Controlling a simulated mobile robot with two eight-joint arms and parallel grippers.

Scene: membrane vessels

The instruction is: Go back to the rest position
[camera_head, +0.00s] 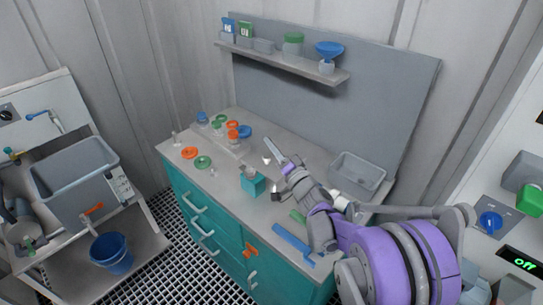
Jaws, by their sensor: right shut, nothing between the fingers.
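My right arm comes in from the lower right, over the teal cabinet's grey worktop (225,165). My right gripper (279,176) is above the middle of the worktop, just right of a small teal box (252,183). It is shut and holds nothing. My left gripper is not in view. Part of the worktop's right end is hidden behind my right arm.
Orange, green and blue rings and small vessels (232,130) stand on the worktop's left. A grey bin (357,175) is at its back right, and a blue tool (293,242) near its front. A shelf (285,62) hangs above. A sink (75,180) and blue bucket (111,253) are left.

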